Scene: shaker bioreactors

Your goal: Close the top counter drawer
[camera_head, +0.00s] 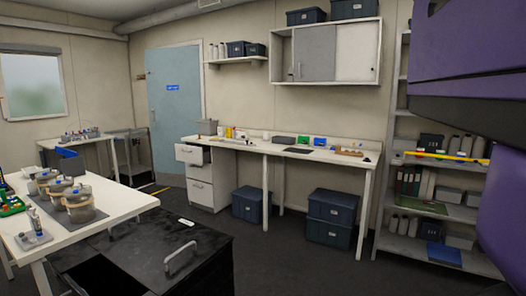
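The counter (262,147) runs along the back wall with a white drawer unit (222,178) under its left end. The top counter drawer (188,154) has a white front with a small handle and appears pulled out from the unit. Its front stands forward of the drawer fronts below it, which look shut. My gripper does not show, so its state and its distance from the drawer are hidden. Large purple and dark parts at the right edge look like my own arm.
A black cabinet (215,250) with handles stands in the near foreground. A white table (120,203) with jars is at left. Dark blue bins (330,218) sit under the counter. A shelf rack (440,208) stands at right. Dark floor (290,258) is clear before the counter.

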